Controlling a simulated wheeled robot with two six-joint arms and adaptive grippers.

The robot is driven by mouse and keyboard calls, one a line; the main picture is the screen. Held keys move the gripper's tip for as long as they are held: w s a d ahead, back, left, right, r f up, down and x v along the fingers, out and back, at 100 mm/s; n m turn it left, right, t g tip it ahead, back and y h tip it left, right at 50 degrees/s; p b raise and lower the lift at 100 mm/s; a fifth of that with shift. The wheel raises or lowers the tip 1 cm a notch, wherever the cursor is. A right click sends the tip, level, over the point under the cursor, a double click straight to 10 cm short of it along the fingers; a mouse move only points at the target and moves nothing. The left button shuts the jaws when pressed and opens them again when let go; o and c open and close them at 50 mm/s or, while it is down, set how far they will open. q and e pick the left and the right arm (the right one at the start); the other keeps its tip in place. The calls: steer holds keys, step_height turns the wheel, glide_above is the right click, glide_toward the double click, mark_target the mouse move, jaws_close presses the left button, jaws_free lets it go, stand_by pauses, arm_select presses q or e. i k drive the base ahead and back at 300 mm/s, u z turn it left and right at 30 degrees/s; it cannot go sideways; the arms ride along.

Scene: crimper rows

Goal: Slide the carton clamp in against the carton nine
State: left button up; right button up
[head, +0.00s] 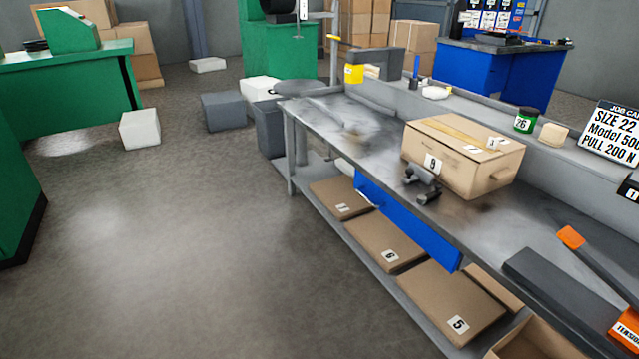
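The carton nine (463,172) is a closed brown box with tape on top and a "9" label on its left face. It stands on the grey workbench. A small dark metal device (423,185), which looks like the carton clamp, sits on the bench at the carton's near left side, close to the front edge. Whether it touches the carton cannot be told. Neither of my grippers is in view.
The workbench (318,112) is bare left of the carton. At right lie a long dark block (560,295) and an orange-handled tool (598,262). A green jar (526,120) stands behind. Flat cartons (385,242) lie on the lower shelf.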

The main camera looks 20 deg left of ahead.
mark_target(414, 176)
steer(key=u, duration=1.15)
steer(key=i, duration=1)
steer(key=z, duration=0.6)
